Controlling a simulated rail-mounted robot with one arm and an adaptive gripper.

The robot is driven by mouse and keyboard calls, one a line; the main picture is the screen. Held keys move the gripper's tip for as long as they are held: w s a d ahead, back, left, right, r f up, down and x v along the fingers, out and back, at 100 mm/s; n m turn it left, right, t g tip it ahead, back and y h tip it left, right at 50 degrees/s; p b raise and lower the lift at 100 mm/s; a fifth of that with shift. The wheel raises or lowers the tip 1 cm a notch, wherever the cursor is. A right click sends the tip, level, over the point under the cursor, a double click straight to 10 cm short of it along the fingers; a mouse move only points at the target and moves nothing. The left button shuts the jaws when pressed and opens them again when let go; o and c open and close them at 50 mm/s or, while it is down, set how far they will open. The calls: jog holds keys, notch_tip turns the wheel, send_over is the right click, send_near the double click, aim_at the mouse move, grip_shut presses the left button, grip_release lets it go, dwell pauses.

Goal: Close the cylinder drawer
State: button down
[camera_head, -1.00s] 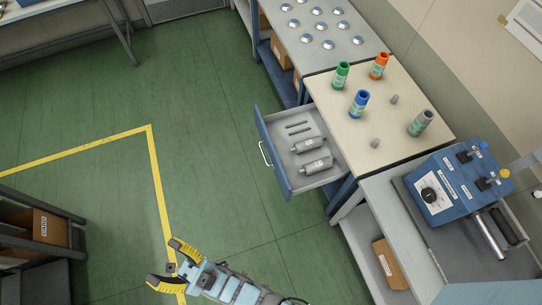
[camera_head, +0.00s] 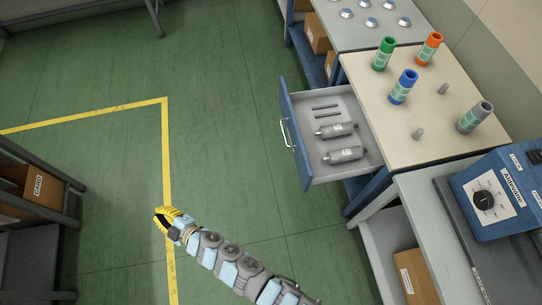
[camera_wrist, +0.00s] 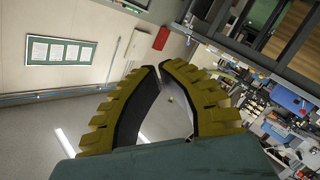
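The cylinder drawer (camera_head: 297,145) stands pulled out to the left from under the cream-topped table in the head view. Its front is blue, with a pale bar handle (camera_head: 285,133). My gripper (camera_head: 160,213), with yellow ribbed fingers, is over the green floor by the yellow line, left of and well apart from the drawer. In the wrist view my gripper (camera_wrist: 160,67) has its fingertips together with nothing held between them.
The cream table (camera_head: 400,120) bears green, orange, blue and grey bottles. A blue control box (camera_head: 490,195) stands on the bench at right. A dark shelf with a cardboard box (camera_head: 35,187) is at left. The floor between gripper and drawer is clear.

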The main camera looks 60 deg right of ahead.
jog(key=s+d+f+g+h+b, duration=0.1)
jog(key=d+f+g+h+b, duration=0.35)
jog(key=d+f, duration=0.7)
jog(key=m+g+h+b, duration=0.8)
jog(key=g+h+b, duration=0.4)
jog(key=h+b, duration=0.3)
send_near(297, 147)
jog(key=shift+y, duration=0.35)
jog(key=shift+s+d+r+b, duration=0.15)
jog(key=shift+d+b, duration=0.5)
jog(key=shift+d, duration=0.4)
jog(key=shift+d+r+b, duration=0.2)
jog(key=shift+d+b, duration=0.4)
jog(key=shift+d, duration=0.4)
jog(key=shift+s+d+r+b, duration=0.15)
jog(key=shift+d+b, duration=0.5)
jog(key=shift+d, duration=0.4)
jog(key=shift+t, duration=0.35)
